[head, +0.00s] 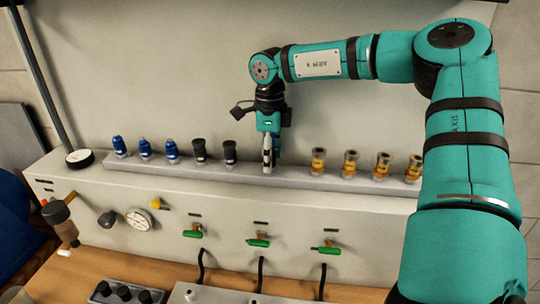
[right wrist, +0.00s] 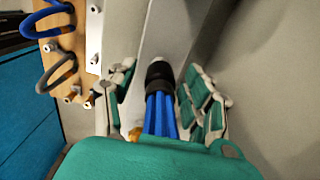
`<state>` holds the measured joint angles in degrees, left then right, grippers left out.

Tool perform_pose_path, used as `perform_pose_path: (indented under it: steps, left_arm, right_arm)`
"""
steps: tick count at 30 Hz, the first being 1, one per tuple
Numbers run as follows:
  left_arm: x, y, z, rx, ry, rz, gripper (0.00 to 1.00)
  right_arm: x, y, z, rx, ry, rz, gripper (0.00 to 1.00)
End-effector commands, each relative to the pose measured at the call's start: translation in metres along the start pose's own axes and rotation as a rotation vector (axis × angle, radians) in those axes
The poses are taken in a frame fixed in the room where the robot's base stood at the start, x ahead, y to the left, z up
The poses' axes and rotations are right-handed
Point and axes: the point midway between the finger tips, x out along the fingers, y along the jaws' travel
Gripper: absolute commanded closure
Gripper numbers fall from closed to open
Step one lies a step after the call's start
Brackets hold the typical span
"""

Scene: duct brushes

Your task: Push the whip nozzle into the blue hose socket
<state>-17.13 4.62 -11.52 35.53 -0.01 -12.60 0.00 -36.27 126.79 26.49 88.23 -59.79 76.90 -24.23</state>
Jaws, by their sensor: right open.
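My right gripper (head: 268,158) points down at the pale rail on top of the bench console. In the right wrist view its two green-padded fingers (right wrist: 163,92) stand apart. Between them is a piece with a black collar (right wrist: 160,75) and blue strands, which looks like the whip nozzle. Gaps show on both sides of it, so it is not clamped. A blue hose loop (right wrist: 47,18) shows at the upper left of the right wrist view. I cannot make out its socket. My left gripper is not in view.
The rail (head: 290,175) carries blue-topped pieces (head: 145,150) and black pieces (head: 200,151) at left, and several gold-banded pieces (head: 350,163) at right. A dark hose loop (right wrist: 55,72) lies below the blue one.

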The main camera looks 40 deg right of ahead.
Motion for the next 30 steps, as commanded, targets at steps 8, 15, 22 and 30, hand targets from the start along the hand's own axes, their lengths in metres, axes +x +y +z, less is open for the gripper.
perform_pose_path:
  steps: [8, 15, 22, 30]
  left_arm:
    - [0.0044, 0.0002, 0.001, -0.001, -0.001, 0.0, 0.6]
    - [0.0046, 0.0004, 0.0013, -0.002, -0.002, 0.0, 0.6]
    - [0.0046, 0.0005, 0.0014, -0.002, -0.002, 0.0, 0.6]
    - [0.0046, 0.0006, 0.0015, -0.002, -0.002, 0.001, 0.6]
  right_arm:
    - [0.0009, -0.0002, 0.0, 0.0, 0.001, -0.001, 0.48]
    - [0.0, 0.0001, 0.0, 0.0, 0.0, 0.0, 0.48]
    - [0.0001, 0.0, 0.0, 0.0, 0.0, 0.0, 0.72]
    - [0.0001, 0.0, 0.0, 0.0, 0.0, 0.0, 1.0]
